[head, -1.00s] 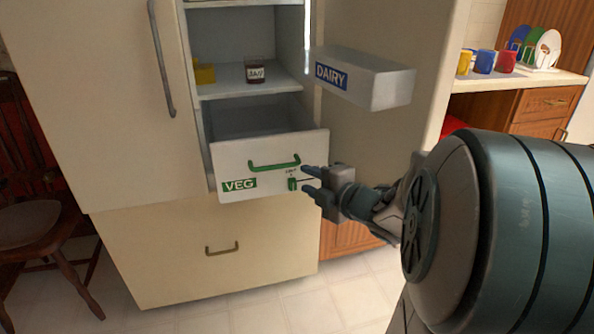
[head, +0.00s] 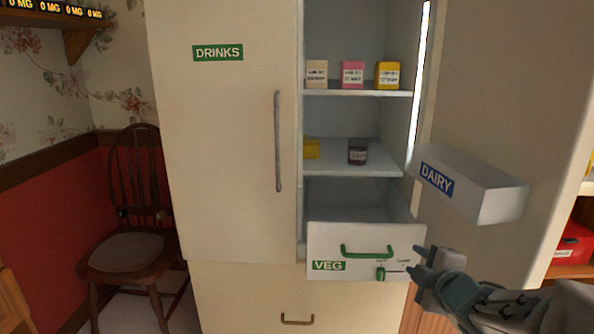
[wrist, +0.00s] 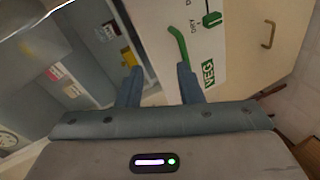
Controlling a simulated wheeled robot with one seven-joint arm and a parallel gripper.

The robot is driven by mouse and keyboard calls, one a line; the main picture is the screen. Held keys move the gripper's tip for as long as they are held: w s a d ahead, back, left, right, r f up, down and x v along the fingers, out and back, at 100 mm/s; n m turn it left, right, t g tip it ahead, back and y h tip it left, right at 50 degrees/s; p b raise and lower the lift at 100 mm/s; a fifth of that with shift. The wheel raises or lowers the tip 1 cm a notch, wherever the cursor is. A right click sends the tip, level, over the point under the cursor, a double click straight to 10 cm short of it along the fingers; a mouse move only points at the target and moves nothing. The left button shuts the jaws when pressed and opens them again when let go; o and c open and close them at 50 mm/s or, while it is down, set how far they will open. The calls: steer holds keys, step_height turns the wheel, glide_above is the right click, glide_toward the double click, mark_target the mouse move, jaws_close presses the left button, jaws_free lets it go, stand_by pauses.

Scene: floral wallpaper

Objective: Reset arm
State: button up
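My gripper (head: 420,260) is at the lower right of the head view, just right of the pulled-out veg drawer (head: 345,238). Its two fingers are apart with nothing between them. In the wrist view my gripper (wrist: 158,85) also shows open, and the drawer front with its green handle (wrist: 178,48) lies beyond the fingertips. In the head view the gripper looks close to the drawer's right edge; I cannot tell if it touches. The drawer's green slider (head: 381,273) sits near the left end of its track.
The fridge's right door stands open with a dairy bin (head: 480,187) above my arm. The shelves hold a dark jar (head: 357,152), a yellow item (head: 312,149) and small boxes (head: 352,75). The left door (head: 215,150) is shut. A wooden chair (head: 130,235) stands at left.

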step_height(320, 180, up, 7)
steer(key=s+m+g+h+p, duration=0.3)
steer(key=m+p, duration=0.4)
steer(key=s+a+r+m+g+y+p, duration=0.1)
steer(key=s+a+r+m+g+p, duration=0.2)
steer(key=s+a+m+g+p, duration=0.1)
steer(key=s+a+r+m+g+y+p, duration=0.1)
steer(key=s+a+r+m+g+p, duration=0.3)
steer(key=s+a+p, duration=0.3)
steer(key=s+p, duration=0.1)
steer(key=s, duration=0.3)
steer(key=shift+a+m+g, duration=0.2)
steer(key=shift+m+g, duration=0.2)
steer(key=shift+s, duration=0.1)
